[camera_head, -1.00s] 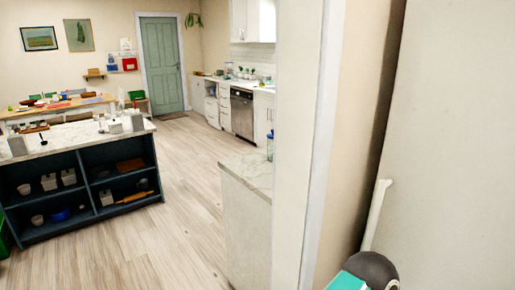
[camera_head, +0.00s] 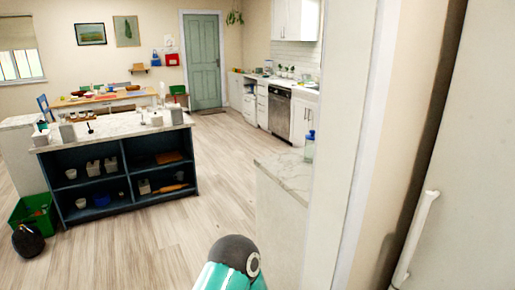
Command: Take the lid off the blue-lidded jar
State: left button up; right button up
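A clear jar with a blue lid (camera_head: 310,146) stands near the far right corner of a pale marble counter (camera_head: 287,172), right of the middle of the head view. The white wall edge stands close beside it on its right. The lid appears to be on the jar, though it is small in view. A dark grey and teal arm part of mine (camera_head: 235,262) shows at the bottom middle. Neither gripper is in view.
A dark blue island (camera_head: 115,170) with open shelves stands at the left. A green bin (camera_head: 35,212) and a black bag (camera_head: 28,241) sit on the floor beside it. Wooden floor (camera_head: 225,190) lies clear between island and counter. A white wall edge (camera_head: 340,150) is close on the right.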

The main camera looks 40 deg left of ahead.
aim_at(311, 136)
jog(key=u, duration=0.2)
jog(key=i, duration=0.25)
jog(key=u, duration=2.2)
jog(key=k, duration=0.5)
jog(key=u, duration=0.8)
jog(key=i, duration=0.85)
jog(key=z, duration=2.4)
jog(key=i, duration=0.25)
jog(key=z, duration=0.05)
